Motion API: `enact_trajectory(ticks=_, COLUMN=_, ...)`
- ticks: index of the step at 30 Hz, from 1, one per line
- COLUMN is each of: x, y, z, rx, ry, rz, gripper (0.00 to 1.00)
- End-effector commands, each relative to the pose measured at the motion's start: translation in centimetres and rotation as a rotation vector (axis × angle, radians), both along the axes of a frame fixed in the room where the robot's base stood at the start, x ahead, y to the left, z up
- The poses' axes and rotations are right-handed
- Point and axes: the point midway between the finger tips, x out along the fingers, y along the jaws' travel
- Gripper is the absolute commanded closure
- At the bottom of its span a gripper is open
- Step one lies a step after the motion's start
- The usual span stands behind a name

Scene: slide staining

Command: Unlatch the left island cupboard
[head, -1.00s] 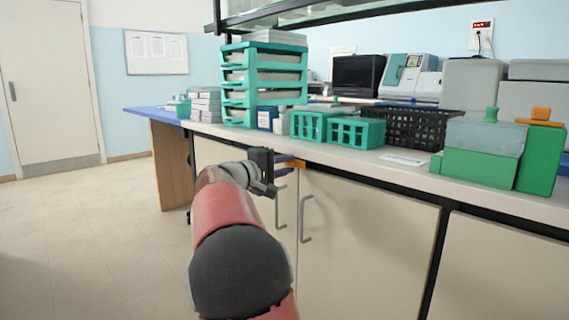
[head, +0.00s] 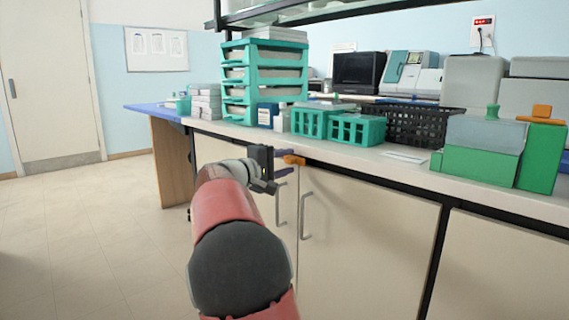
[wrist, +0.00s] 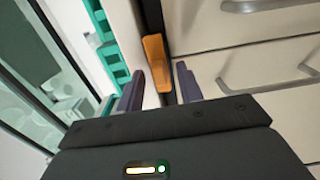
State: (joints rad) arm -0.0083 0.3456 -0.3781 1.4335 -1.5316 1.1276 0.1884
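An orange latch (head: 294,160) sits at the top edge of the island cupboard, just under the worktop. It also shows in the wrist view (wrist: 156,62). The left cupboard door (head: 235,155) and the neighbouring door (head: 365,235) each carry a grey bar handle, one of them at the near door (head: 304,217). My gripper (head: 281,162) is level with the latch. In the wrist view its two purple fingers (wrist: 160,87) stand apart, with the latch just beyond the gap between them. Nothing is held. I cannot tell whether a finger touches the latch.
The white worktop (head: 400,178) overhangs just above my gripper. Green racks (head: 356,131), a teal drawer stack (head: 250,85), a black basket (head: 420,125) and green boxes (head: 478,165) stand on it. The floor (head: 90,240) at left is clear.

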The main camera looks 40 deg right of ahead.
Motion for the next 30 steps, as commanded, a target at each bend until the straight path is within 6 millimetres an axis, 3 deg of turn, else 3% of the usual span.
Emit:
enact_trajectory(ticks=15, x=-0.5, y=7.2, z=-0.1, rx=0.001, ry=0.0, rz=0.004, gripper=0.64)
enact_trajectory(ticks=30, x=-0.6, y=7.7, z=0.0, rx=0.0, ry=0.001, rz=0.001, gripper=0.64)
